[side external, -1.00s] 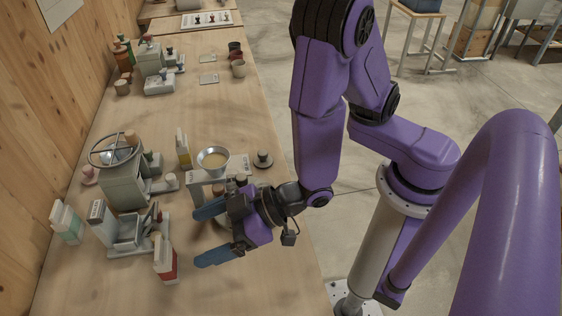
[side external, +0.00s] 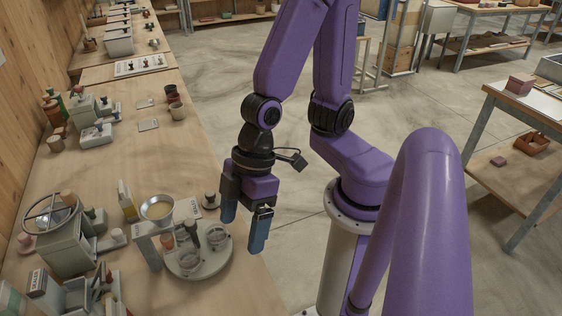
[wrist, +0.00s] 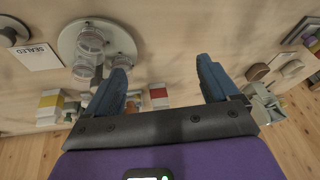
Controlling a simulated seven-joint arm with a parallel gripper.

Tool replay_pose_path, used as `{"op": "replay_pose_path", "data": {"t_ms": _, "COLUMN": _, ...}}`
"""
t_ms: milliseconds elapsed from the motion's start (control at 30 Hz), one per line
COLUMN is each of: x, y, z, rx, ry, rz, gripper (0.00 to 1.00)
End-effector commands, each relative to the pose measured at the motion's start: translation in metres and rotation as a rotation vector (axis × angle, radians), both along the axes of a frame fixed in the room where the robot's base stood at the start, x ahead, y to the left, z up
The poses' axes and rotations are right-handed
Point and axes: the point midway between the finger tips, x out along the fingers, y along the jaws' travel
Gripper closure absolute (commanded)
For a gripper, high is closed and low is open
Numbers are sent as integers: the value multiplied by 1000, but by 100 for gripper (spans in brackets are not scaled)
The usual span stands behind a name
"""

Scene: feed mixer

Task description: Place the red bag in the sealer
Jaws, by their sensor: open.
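The red bag (wrist: 159,98), a small red-and-white pack, shows in the wrist view between my finger outlines, some way beyond them. I cannot make it out in the side view now. My gripper (side external: 243,235) is open and empty, its blue fingers pointing down, above the table's right edge beside the round plate. Its fingers also show in the wrist view (wrist: 165,82). A grey machine with a label (side external: 38,283) stands at the lower left in the side view, partly cut off. I cannot tell for sure whether it is the sealer. A card reading SEALED (wrist: 38,55) lies beside the round plate.
The round plate (side external: 208,268) carries clear jars under a stand with a funnel bowl (side external: 157,208). A yellow-and-white pack (side external: 127,200) and a grey machine with a handwheel (side external: 70,245) stand left of it. The table's middle (side external: 150,160) is mostly clear.

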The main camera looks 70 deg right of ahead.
Motion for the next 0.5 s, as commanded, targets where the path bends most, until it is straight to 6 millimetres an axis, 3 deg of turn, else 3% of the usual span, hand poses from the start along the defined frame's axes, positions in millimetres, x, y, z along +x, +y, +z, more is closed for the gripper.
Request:
{"op": "replay_pose_path", "data": {"t_ms": 100, "x": -9, "y": -41, "z": 17, "rx": -102, "ry": 19, "rz": 40, "gripper": 12}}
{"op": "replay_pose_path", "data": {"t_ms": 300, "x": -20, "y": -100, "z": 37, "rx": -264, "ry": 34, "rz": 77, "gripper": 12}}
{"op": "replay_pose_path", "data": {"t_ms": 500, "x": -24, "y": -123, "z": 45, "rx": -334, "ry": 39, "rz": 86, "gripper": 12}}
